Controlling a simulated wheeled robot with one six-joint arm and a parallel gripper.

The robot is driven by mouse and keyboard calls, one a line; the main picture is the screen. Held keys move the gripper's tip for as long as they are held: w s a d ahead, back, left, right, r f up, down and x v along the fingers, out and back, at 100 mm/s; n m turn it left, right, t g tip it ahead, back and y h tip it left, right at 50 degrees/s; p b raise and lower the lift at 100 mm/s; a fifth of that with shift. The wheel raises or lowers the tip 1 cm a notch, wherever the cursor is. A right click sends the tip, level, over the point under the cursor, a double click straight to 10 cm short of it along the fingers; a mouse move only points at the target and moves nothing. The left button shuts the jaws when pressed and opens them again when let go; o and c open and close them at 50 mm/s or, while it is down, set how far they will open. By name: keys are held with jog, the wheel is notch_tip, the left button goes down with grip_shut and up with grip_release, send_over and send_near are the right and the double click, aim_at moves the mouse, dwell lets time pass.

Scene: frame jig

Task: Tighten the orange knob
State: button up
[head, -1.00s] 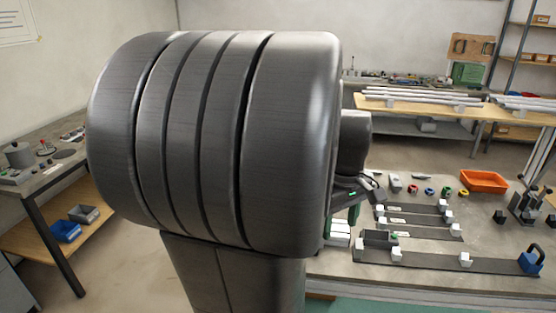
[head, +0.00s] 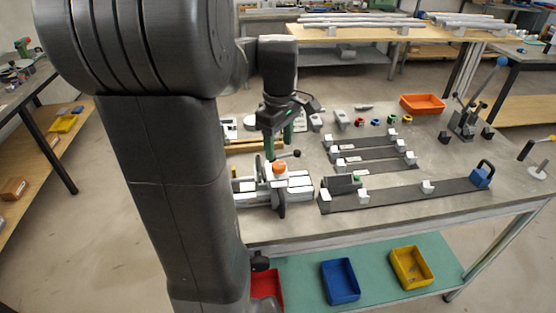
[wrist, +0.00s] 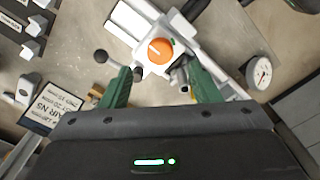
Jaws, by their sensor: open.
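The orange knob (head: 279,168) sits on top of a white and grey jig (head: 246,198) on the table, near its left end. In the wrist view the round knob (wrist: 160,50) has a pale line on its face and shows just beyond the fingertips. My gripper (head: 284,148) hangs above and behind the jig in the head view. Its green fingers (wrist: 158,80) are spread apart with nothing between them. The knob lies ahead of the gap, apart from both fingers.
A black-balled lever (head: 296,153) stands beside the knob. A round dial (wrist: 262,72) is on the jig's right in the wrist view. Dark rails with white blocks (head: 385,198) lie to the right. An orange bin (head: 422,104) and a lever clamp (head: 470,118) stand farther back.

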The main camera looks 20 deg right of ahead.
aim_at(279, 164)
notch_tip(279, 164, down, 6)
jog(key=shift+r, duration=0.1)
jog(key=c, duration=1)
